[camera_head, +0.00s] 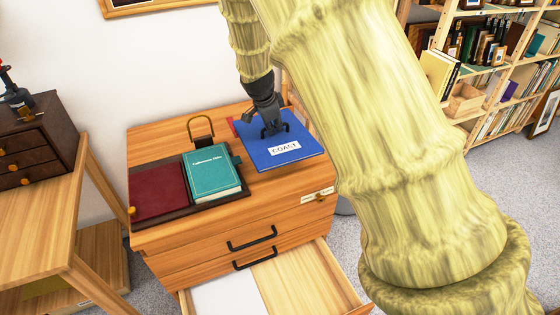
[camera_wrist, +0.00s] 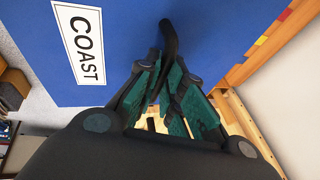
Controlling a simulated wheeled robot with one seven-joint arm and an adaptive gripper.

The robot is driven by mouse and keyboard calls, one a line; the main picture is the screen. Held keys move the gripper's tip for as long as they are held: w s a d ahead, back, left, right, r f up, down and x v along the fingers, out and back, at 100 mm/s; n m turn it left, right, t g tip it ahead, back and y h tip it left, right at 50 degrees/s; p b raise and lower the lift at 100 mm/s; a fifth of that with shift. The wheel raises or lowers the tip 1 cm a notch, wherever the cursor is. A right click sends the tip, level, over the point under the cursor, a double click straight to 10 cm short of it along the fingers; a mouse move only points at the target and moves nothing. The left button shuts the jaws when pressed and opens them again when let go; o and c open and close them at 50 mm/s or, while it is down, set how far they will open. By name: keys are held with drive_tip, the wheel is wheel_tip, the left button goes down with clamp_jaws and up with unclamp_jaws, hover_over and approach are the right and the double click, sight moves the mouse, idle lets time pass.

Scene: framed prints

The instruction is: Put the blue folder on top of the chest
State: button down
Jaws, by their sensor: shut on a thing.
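The blue folder (camera_head: 282,150), with a white label reading COAST, lies flat over the right back part of the wooden chest's top (camera_head: 265,182). I cannot tell whether it rests on the chest or is just above it. My gripper (camera_head: 271,131) points down at the folder and is shut on a black grip piece on it. In the wrist view the folder (camera_wrist: 115,25) fills the upper part, and my gripper's fingers (camera_wrist: 165,62) close around the dark piece. My arm hides the area to the right of the folder.
A teal book (camera_head: 212,172) and a dark red panel (camera_head: 158,192) lie on a brown tray on the chest's left side. A brass loop (camera_head: 201,127) stands behind them. An open drawer (camera_head: 300,275) sticks out in front. A bookshelf (camera_head: 500,75) stands at right.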

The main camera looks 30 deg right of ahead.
sight(268, 145)
drive_tip(key=shift+f+p, duration=0.5)
drive_tip(key=shift+f, duration=4.4)
drive_tip(key=shift+s+f, duration=0.1)
drive_tip(key=shift+f, duration=0.05)
drive_tip(key=c, duration=1.5)
unclamp_jaws()
drive_tip(key=shift+c, duration=0.2)
drive_tip(key=v, duration=1.2)
drive_tip(key=shift+d+b, duration=0.1)
drive_tip(key=shift+b, duration=0.3)
